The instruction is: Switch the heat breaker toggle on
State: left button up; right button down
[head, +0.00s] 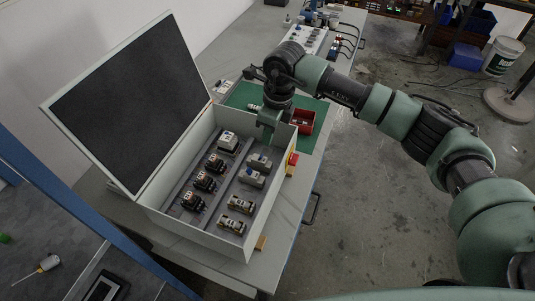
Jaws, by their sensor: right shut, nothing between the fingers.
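An open electrical box (250,244) with its lid (128,95) raised to the left stands on a grey table. Inside it, two rows of breakers and modules sit on rails. The right row has light grey modules (259,162) at the far end and brownish ones (241,204) nearer. The left row has several dark modules (204,181) and a pale one (228,141) at the far end. I cannot read which is the heat breaker or its toggle position. My right gripper (269,138) points down at the box's far right end, shut and empty. My left gripper is not in view.
A red and yellow switch (292,160) sticks out of the box's right wall. A red bin (303,121) stands on a green mat (318,135) behind the box. A screwdriver-like tool (48,263) lies at lower left. Open floor lies to the right.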

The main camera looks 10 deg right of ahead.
aim_at(261, 157)
jog(key=shift+w+d+r+h, duration=0.15)
jog(key=shift+d+h, duration=0.15)
jog(key=shift+d, duration=0.3)
jog(key=f+b, duration=0.1)
jog(key=f, duration=0.2)
jog(key=f+b, duration=0.2)
jog(key=f, duration=0.1)
jog(key=a+f+b, duration=0.1)
jog(key=f+b, duration=0.1)
jog(key=f, duration=0.2)
jog(key=shift+w, duration=0.35)
